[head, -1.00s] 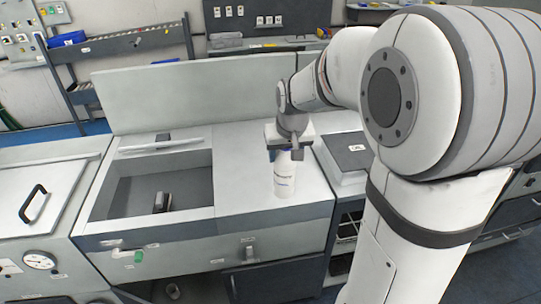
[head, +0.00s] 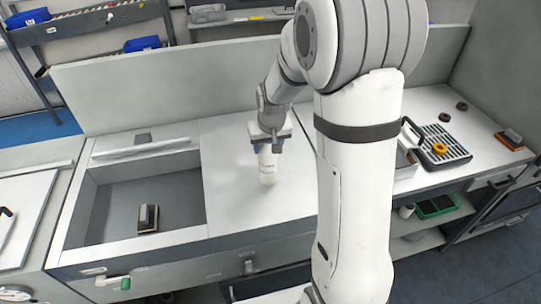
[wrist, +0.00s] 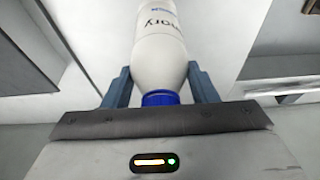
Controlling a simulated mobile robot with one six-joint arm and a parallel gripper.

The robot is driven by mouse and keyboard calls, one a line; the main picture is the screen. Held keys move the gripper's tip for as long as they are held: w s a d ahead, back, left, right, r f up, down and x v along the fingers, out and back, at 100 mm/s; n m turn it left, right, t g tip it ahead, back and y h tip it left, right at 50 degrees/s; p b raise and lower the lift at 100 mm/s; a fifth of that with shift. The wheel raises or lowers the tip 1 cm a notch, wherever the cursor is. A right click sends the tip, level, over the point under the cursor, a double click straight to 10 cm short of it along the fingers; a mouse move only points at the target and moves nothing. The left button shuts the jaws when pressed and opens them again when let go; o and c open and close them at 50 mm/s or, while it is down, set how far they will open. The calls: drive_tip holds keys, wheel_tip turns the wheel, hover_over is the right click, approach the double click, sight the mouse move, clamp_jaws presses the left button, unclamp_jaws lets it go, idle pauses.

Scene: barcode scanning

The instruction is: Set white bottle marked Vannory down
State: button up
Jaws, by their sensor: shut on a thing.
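The white bottle (head: 267,170) stands upright at the white countertop (head: 232,204), right of the sunken basin. I cannot tell whether its base touches the surface. My gripper (head: 266,146) is above it and shut on its upper part. In the wrist view the bottle (wrist: 160,45) has a blue cap and dark lettering ending in "ory". The two fingers of my gripper (wrist: 160,88) flank it near the cap. Most of the label is out of view.
A sunken basin (head: 105,205) with a dark block (head: 147,218) in it lies to the left. A grey back panel (head: 130,90) rises behind the counter. A slotted tray (head: 446,148) with an orange ring is at the right. Bare counter surrounds the bottle.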

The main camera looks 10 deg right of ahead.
sight(269, 155)
drive_tip(key=f, duration=0.1)
drive_tip(key=s+f, duration=0.1)
drive_tip(key=shift+s+f+p, duration=0.1)
drive_tip(key=shift+f+p, duration=0.2)
drive_tip(key=shift+w+f, duration=0.25)
drive_tip(key=shift+s+r, duration=0.2)
drive_tip(key=shift+s, duration=0.2)
drive_tip(key=shift+w+f+b, duration=0.2)
drive_tip(key=shift+f+b, duration=0.1)
drive_tip(key=o, duration=1.3)
drive_tip(key=shift+r, duration=0.1)
